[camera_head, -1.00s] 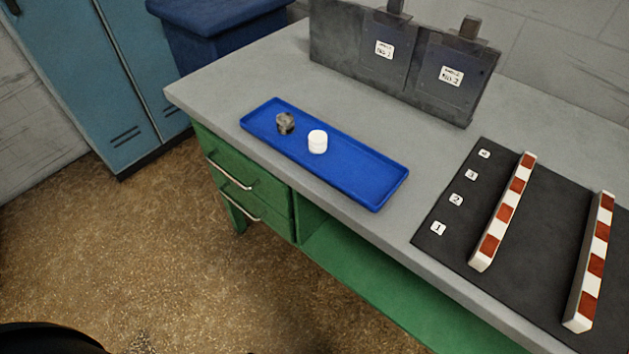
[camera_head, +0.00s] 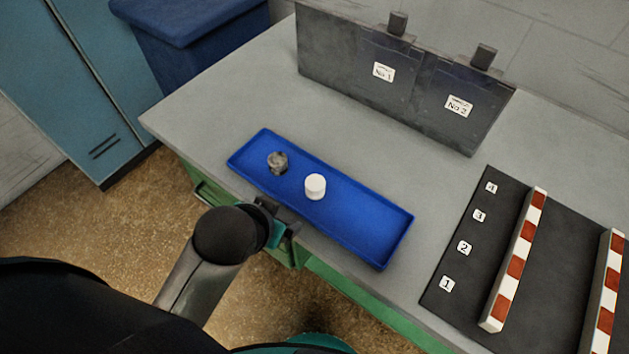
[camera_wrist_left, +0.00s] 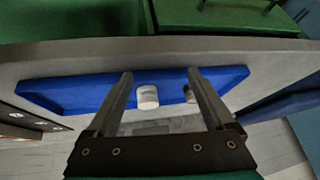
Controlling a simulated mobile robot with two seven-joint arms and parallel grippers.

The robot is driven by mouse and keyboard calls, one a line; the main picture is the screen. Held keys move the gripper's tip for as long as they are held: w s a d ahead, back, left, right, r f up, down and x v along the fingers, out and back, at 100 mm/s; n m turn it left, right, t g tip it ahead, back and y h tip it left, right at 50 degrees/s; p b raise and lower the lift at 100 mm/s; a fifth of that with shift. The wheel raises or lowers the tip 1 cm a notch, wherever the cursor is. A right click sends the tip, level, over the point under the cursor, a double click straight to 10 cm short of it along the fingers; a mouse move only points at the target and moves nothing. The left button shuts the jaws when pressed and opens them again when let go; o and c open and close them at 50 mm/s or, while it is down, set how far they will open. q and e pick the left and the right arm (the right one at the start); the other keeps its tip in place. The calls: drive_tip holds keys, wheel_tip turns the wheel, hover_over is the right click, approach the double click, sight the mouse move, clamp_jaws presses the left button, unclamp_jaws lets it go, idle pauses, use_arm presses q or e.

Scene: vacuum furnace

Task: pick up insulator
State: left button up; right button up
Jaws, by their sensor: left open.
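The insulator appears to be the white cylinder (camera_head: 315,186) standing upright in the blue tray (camera_head: 372,250) on the grey workbench. It also shows in the left wrist view (camera_wrist_left: 147,97), between my fingers in the picture. A dark grey metallic piece (camera_head: 278,162) stands beside it, to its left; in the left wrist view it is partly hidden behind a finger. My left gripper (camera_head: 280,215) is at the tray's near edge, close to the white cylinder and not touching it. In the left wrist view the left gripper (camera_wrist_left: 163,90) is open and empty. My right gripper is not in view.
Dark upright panels (camera_head: 390,75) labelled No 1 and No 2 stand at the bench's back. A black mat (camera_head: 455,245) with numbered labels and red-white striped bars (camera_head: 518,260) lies to the right. Bare bench top (camera_head: 210,110) is free left of the tray.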

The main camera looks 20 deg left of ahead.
use_arm(q)
drive_tip(key=w+d+r+m+t, duration=0.1)
drive_tip(key=w+d+r+t, duration=0.2)
drive_tip(key=w+r+t, duration=0.6)
drive_tip(key=w+d+r+m+t+h, duration=0.2)
drive_tip(key=w+d+r+m+h, duration=0.15)
drive_tip(key=r, duration=0.55)
drive_tip(key=w+d+r+m+t+h, duration=0.25)
drive_tip(key=w+d+r, duration=0.2)
drive_tip(key=r, duration=0.35)
drive_tip(key=s+d+r+m+g+h, duration=0.2)
drive_tip(key=s+d+r+m+h, duration=0.1)
drive_tip(key=d+r+m+h, duration=0.5)
drive_tip(key=s+d+m+g+h, duration=0.8)
drive_tip(key=s+m+g, duration=0.1)
drive_tip(key=m+g, duration=0.45)
drive_tip(key=m+g+y, duration=0.5)
drive_tip(key=y, duration=1.7)
hover_over(315, 182)
wheel_tip(315, 182, down, 30)
drive_tip(key=shift+r, duration=0.1)
drive_tip(key=shift+f, duration=3)
